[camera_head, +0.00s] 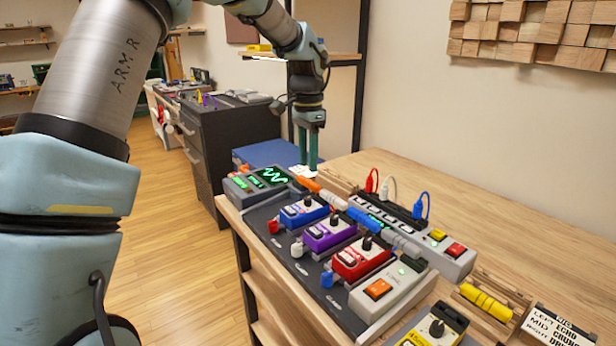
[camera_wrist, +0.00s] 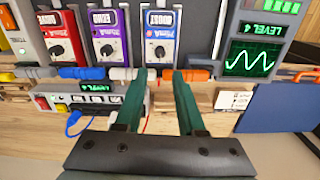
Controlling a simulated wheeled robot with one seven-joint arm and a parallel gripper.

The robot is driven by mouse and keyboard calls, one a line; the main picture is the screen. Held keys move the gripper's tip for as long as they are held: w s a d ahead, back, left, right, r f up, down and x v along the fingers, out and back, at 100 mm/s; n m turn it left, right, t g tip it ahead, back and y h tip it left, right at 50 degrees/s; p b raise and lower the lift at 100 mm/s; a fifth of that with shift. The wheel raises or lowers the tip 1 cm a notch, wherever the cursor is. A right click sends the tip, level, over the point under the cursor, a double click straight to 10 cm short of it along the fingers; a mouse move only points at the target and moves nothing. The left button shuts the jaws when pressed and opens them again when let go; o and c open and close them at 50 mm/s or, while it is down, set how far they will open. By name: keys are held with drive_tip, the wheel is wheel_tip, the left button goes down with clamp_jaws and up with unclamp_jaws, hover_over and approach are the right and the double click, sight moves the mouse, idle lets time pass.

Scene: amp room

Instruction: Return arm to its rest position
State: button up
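My gripper (camera_head: 308,150) hangs from my arm, fingers pointing down, above the far end of the wooden table (camera_head: 480,215). In the wrist view its two green fingers (camera_wrist: 160,95) stand apart with a gap between them and nothing held. Below and beyond the fingers are a blue pedal (camera_head: 303,211), a purple pedal (camera_head: 329,233), a red pedal (camera_head: 360,260) and a green-screened unit (camera_head: 262,182). My upper arm fills the left of the head view. Whether the fingertips touch anything cannot be told.
A grey power strip (camera_head: 440,252) with red, white and blue plugs runs beside the pedals. A yellow pedal (camera_head: 436,328) and a label card (camera_head: 555,328) lie at the near end. A dark cabinet (camera_head: 232,140) stands behind. The wooden floor (camera_head: 165,240) at left is clear.

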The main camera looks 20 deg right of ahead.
drive_tip(key=shift+r, duration=0.35)
drive_tip(key=a+f+n, duration=0.2)
drive_tip(key=a+n, duration=0.5)
drive_tip(key=a, duration=1.2)
drive_tip(key=s+a+f+n, duration=0.1)
drive_tip(key=s+a+n, duration=0.3)
drive_tip(key=a, duration=0.5)
drive_tip(key=s+a+f+n+t, duration=0.1)
drive_tip(key=s+a+f+n, duration=0.1)
drive_tip(key=s+a+n, duration=0.2)
drive_tip(key=s+a, duration=0.3)
drive_tip(key=a, duration=0.2)
drive_tip(key=shift+a+f+t, duration=0.15)
drive_tip(key=shift+a+t, duration=0.1)
drive_tip(key=shift+t, duration=0.05)
drive_tip(key=shift+o, duration=0.4)
